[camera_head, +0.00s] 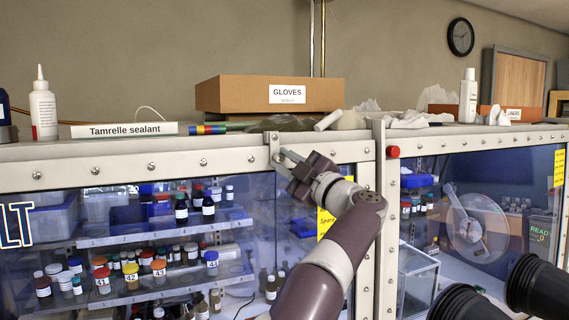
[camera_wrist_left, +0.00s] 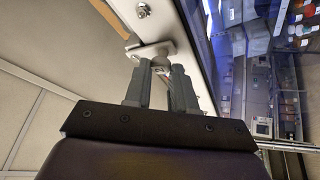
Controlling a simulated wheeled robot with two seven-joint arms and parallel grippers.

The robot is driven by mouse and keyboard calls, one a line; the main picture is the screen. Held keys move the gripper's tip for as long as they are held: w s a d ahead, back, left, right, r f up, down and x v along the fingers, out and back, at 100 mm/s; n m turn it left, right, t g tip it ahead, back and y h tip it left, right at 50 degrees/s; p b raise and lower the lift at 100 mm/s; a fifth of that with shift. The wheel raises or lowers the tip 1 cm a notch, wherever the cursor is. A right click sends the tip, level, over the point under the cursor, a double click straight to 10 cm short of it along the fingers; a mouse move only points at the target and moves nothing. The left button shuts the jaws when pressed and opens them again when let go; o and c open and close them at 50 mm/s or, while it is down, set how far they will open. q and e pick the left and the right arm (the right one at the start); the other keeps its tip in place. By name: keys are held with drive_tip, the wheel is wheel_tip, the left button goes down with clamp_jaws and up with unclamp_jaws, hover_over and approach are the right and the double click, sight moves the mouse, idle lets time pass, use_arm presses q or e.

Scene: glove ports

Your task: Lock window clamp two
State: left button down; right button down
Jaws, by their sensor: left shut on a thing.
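A light metal window clamp (camera_head: 274,140) sits on the top frame of the glovebox, left of the vertical post. In the left wrist view the clamp (camera_wrist_left: 150,51) is a pale plate with a round knob at its lower end. My left gripper (camera_head: 283,158) reaches up to the clamp from below right. In the left wrist view its two grey fingers (camera_wrist_left: 157,73) are closed around the knob. The clamp's exact angle is hard to tell. My right gripper is not in view.
A cardboard GLOVES box (camera_head: 240,94) and a Tamrelle sealant box (camera_head: 124,130) stand on the ledge above. A red knob (camera_head: 393,152) is on the frame at right. Bottles fill shelves behind the window. Black glove ports (camera_head: 535,286) stick out at lower right.

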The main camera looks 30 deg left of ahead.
use_arm(q)
drive_tip(key=shift+r, duration=0.15)
idle(0.3)
drive_tip(key=c, duration=1)
unclamp_jaws()
drive_tip(key=shift+o, duration=0.2)
drive_tip(key=shift+w+a+f, duration=0.2)
drive_tip(key=shift+w, duration=0.15)
drive_tip(key=b+v, duration=0.6)
drive_tip(key=v, duration=0.6)
drive_tip(key=shift+d, duration=0.3)
drive_tip(key=shift+s, duration=0.15)
